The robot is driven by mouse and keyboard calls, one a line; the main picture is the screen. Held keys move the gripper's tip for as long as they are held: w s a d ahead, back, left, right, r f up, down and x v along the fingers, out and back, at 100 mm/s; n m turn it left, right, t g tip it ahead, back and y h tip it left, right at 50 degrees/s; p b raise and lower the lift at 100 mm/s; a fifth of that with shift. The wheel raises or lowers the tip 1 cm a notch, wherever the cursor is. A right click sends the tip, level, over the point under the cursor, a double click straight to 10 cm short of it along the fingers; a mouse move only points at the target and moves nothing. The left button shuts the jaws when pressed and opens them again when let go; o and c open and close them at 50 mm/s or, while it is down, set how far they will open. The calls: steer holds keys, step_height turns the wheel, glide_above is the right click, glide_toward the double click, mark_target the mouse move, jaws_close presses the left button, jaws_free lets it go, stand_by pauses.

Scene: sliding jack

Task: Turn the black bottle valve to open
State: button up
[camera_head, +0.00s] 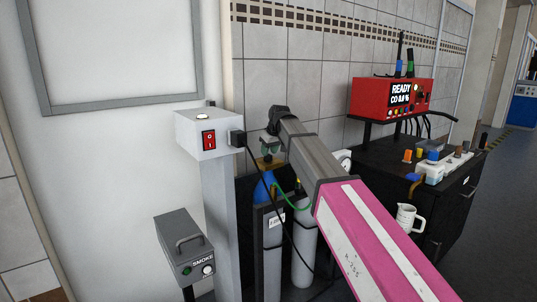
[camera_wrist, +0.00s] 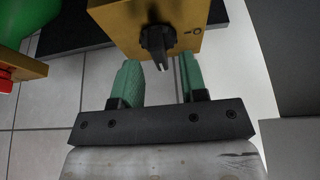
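The black valve (camera_wrist: 157,42) is a small knob with a narrow handle on the face of a gold-coloured block (camera_wrist: 115,18). An "O" mark shows to the right of the knob. My gripper (camera_wrist: 160,68) is open, its two green fingers apart, one on each side of the knob's handle in the picture. I see no contact between fingers and valve. In the head view my gripper (camera_head: 270,146) points down just above a gold block (camera_head: 268,162) by the gas bottles; the knob is too small or hidden there.
A blue-topped bottle (camera_head: 266,188) and a grey bottle (camera_head: 304,250) stand in a dark rack. A white post (camera_head: 220,220) with a red switch is close on the left. A red valve (camera_wrist: 5,82) and green bottle (camera_wrist: 28,25) show at the wrist view's left.

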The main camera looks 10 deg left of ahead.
steer(key=shift+x, duration=0.9)
jaws_close()
